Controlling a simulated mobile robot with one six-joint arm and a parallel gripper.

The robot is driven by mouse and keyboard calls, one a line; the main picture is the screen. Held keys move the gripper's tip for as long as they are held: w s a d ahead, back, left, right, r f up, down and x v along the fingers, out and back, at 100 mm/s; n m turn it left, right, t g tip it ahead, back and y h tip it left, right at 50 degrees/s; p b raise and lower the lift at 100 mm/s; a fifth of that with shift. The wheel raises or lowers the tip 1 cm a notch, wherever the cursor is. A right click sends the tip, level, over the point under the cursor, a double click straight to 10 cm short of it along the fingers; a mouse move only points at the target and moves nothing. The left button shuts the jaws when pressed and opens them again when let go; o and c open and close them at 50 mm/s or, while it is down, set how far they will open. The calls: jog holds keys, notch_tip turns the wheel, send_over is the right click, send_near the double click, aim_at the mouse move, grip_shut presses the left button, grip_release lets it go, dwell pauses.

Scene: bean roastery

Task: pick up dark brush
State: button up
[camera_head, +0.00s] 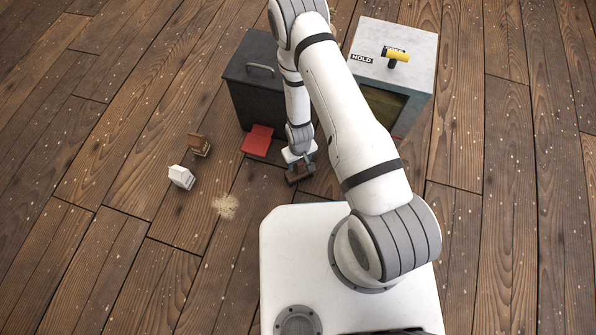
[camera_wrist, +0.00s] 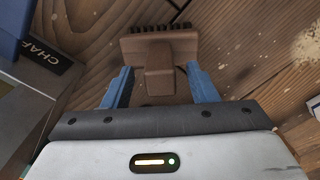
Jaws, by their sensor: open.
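The dark brush (camera_wrist: 160,50) is brown with a row of dark bristles along its far edge in the wrist view. It lies on the wooden floor, and its short handle (camera_wrist: 160,85) points toward me. My gripper (camera_wrist: 160,80) is open, with a blue finger on each side of the handle. A gap shows between the handle and each finger. In the head view the brush (camera_head: 297,178) is a small dark brown shape at the end of my arm, partly hidden by my gripper (camera_head: 301,165).
A dark bin with a handle (camera_head: 262,72) and a light box labelled HOLD (camera_head: 398,50) stand behind; a yellow-handled tool (camera_head: 397,54) lies on the box. A red object (camera_head: 257,140) is left of my gripper.

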notch_tip(320, 180, down, 2)
jog(key=shift+f, duration=0.25)
jog(key=shift+r, duration=0.1)
jog(key=shift+c, duration=0.4)
grip_shut()
